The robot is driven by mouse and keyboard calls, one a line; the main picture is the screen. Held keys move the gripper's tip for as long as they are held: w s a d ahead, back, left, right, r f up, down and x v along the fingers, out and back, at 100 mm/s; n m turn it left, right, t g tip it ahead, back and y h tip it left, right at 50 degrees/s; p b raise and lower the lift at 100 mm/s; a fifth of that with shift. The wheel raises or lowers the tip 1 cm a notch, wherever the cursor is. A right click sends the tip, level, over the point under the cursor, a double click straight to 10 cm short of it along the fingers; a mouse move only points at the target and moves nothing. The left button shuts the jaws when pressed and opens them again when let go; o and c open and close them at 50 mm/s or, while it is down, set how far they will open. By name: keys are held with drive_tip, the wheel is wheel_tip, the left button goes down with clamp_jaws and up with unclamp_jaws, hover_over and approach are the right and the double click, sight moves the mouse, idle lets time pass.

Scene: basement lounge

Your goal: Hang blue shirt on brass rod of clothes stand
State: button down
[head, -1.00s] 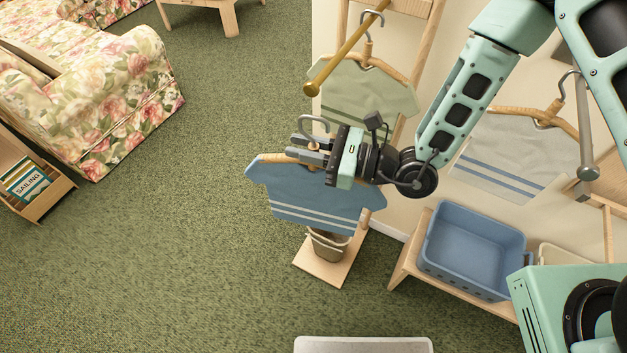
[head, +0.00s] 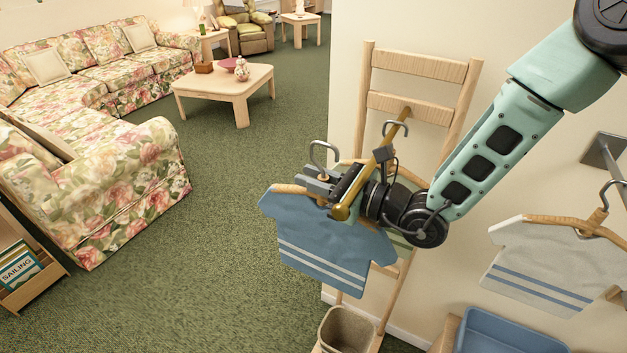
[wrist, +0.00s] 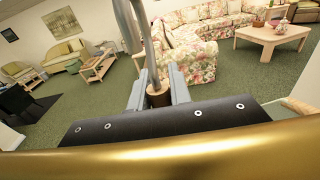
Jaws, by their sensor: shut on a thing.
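The blue shirt (head: 330,240) with white stripes hangs on a wooden hanger with a grey metal hook (head: 322,155). My gripper (head: 318,181) is shut on this hanger just below its hook. The wrist view also shows the gripper (wrist: 158,98) closed around the hanger's wooden neck. The brass rod (head: 385,152) juts out from the wooden clothes stand (head: 418,103). Its near end passes in front of my gripper in the head view, and it crosses the bottom of the wrist view (wrist: 160,150) very close. The blue shirt's hook is apart from the rod, to its left.
Another hanger's hook (head: 394,128) is on the rod; its green shirt is mostly hidden behind my arm. A white striped shirt (head: 545,265) hangs at right. A waste bin (head: 347,330) stands below, beside a blue crate (head: 505,335). Open carpet lies left.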

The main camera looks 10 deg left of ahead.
drive_tip(key=shift+p+v, duration=0.4)
drive_tip(key=shift+v, duration=3.2)
drive_tip(key=shift+f+b, duration=1.1)
drive_tip(key=shift+f, duration=0.2)
drive_tip(key=c, duration=1.2)
unclamp_jaws()
drive_tip(key=shift+d, duration=0.1)
